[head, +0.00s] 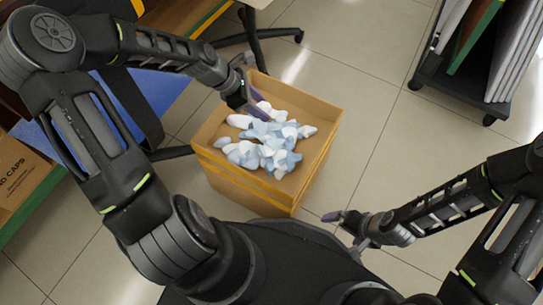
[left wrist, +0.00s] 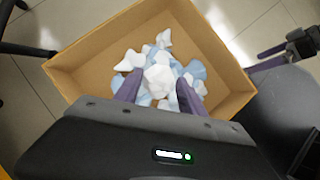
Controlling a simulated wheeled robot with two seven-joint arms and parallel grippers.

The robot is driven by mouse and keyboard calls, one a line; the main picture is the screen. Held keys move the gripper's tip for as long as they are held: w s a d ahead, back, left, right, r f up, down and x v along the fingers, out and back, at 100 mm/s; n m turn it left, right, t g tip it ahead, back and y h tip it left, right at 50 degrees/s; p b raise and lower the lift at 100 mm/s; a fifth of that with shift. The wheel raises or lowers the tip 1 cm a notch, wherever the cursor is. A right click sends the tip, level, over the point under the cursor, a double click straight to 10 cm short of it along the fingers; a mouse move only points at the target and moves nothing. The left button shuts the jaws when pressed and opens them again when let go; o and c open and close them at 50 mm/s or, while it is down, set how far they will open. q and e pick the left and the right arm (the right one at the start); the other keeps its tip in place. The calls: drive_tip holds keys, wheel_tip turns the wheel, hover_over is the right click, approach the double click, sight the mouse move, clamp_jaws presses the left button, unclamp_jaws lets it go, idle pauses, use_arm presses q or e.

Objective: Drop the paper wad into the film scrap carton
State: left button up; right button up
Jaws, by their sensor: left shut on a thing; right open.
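The film scrap carton (head: 243,182) is an open brown box with a yellow band, standing on the floor in front of me. It holds a heap of crumpled white and pale blue scraps (head: 262,146). My left gripper (head: 257,104) is over the carton's far part. In the left wrist view its purple fingers are shut on the white, faceted paper wad (left wrist: 159,79), with the carton (left wrist: 85,63) and its scraps below. In the head view the wad is mostly hidden by the fingers. My right gripper (head: 345,222) is open and empty, right of the carton and outside it.
A dark wheeled rack (head: 458,97) with upright boards stands at the upper right. A labelled cardboard box (head: 20,178) is at the left edge. A blue surface (head: 160,92) and dark chair legs (head: 258,38) lie behind my left arm. The tiled floor right of the carton is clear.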

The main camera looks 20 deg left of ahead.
use_arm(q)
drive_tip(key=shift+f+b, duration=0.35)
drive_tip(key=shift+f, duration=0.35)
use_arm(e)
drive_tip(key=shift+w+d+f, duration=0.1)
drive_tip(key=shift+w+f, duration=0.05)
drive_tip(key=shift+f, duration=0.6)
use_arm(q)
drive_tip(key=o, duration=1.4)
drive_tip(key=shift+r, duration=0.15)
use_arm(e)
drive_tip(key=shift+r, duration=0.1)
use_arm(q)
drive_tip(key=p+v, duration=0.3)
drive_tip(key=v, duration=0.4)
drive_tip(key=shift+s+a+r+p, duration=0.1)
drive_tip(key=shift+a+r+p, duration=0.05)
drive_tip(key=shift+r+p, duration=0.15)
use_arm(e)
drive_tip(key=r, duration=0.3)
drive_tip(key=shift+s+a+r, duration=0.25)
drive_tip(key=shift+s+a, duration=0.1)
drive_tip(key=shift+s, duration=0.05)
use_arm(q)
drive_tip(key=shift+f, duration=0.1)
